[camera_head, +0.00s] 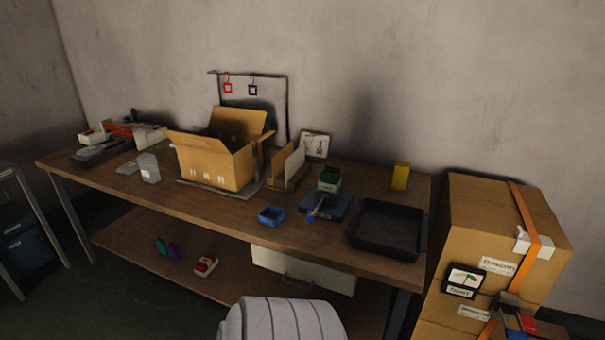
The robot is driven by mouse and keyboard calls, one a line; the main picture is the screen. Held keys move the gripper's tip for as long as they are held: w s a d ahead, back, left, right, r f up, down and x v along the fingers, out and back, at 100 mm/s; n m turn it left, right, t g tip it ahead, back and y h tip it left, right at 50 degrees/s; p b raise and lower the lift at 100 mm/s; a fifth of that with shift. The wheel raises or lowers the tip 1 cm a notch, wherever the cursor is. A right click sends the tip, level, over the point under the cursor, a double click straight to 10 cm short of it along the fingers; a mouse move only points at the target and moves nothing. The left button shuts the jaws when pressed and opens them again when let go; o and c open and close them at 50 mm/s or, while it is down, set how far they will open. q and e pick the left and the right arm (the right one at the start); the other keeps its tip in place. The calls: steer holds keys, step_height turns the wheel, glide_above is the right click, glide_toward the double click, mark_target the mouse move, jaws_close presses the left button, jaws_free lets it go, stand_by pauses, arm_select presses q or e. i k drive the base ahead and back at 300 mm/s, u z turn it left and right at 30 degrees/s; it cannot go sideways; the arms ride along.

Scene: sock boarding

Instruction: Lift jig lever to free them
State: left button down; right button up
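A jig with a blue-grey base (340,206) stands on the right half of the workbench. The frame is too small to show how the item is held in the jig. Neither of my grippers can be made out in the head view.
A black tray (388,254) lies right of the jig, a small blue bin (271,222) left of it. An open cardboard box (213,167) stands mid-bench (232,207). Strapped cartons (465,217) stand at right. A pale ribbed shape (283,321) fills the bottom centre.

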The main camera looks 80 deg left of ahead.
mark_target(310, 218)
steer(key=u, duration=0.45)
steer(key=i, duration=1.15)
steer(key=u, duration=1.55)
steer(key=i, duration=0.7)
steer(key=u, duration=0.9)
